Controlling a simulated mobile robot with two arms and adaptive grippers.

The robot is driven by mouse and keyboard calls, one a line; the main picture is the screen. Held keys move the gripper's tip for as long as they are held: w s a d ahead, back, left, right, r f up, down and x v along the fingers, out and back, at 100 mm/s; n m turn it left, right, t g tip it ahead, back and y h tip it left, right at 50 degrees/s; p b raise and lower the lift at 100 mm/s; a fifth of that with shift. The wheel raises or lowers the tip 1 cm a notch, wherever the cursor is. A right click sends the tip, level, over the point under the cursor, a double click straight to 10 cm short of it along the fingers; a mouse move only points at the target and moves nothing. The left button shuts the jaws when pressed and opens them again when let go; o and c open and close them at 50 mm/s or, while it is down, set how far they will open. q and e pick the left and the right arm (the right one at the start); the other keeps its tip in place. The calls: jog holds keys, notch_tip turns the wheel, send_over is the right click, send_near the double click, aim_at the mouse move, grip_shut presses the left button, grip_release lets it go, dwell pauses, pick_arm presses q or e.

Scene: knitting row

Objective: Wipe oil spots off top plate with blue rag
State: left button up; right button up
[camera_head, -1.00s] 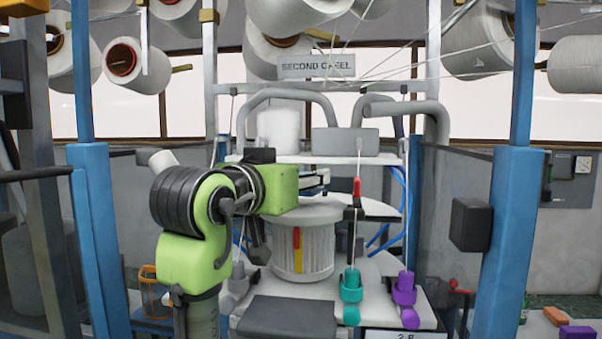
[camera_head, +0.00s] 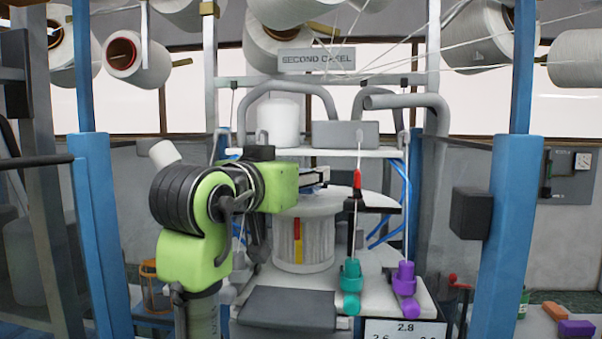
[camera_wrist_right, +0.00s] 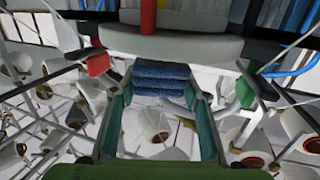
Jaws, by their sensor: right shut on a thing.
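The top plate (camera_head: 335,203) is a pale round disc on a white ribbed drum (camera_head: 290,243) with a yellow-red stripe. My right arm reaches toward it from the lower left in the head view, and its gripper (camera_head: 318,178) is over the plate's back left, mostly hidden behind the green wrist. In the right wrist view my right gripper (camera_wrist_right: 163,95) is shut on the folded blue rag (camera_wrist_right: 161,78). The rag is close to the plate's rim (camera_wrist_right: 172,43); I cannot tell whether it touches. No oil spots can be made out. My left gripper is not in view.
A red-tipped rod and dark bracket (camera_head: 357,190) stand at the plate's right. Teal (camera_head: 350,277) and purple (camera_head: 404,278) fittings stand in front. A white shelf with a grey box (camera_head: 345,134) is above. Blue posts (camera_head: 497,220) flank the machine; yarn cones (camera_head: 137,60) hang overhead.

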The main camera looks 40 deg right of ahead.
jog(key=shift+f+b, duration=0.6)
jog(key=shift+f, duration=0.2)
jog(key=shift+r, duration=0.1)
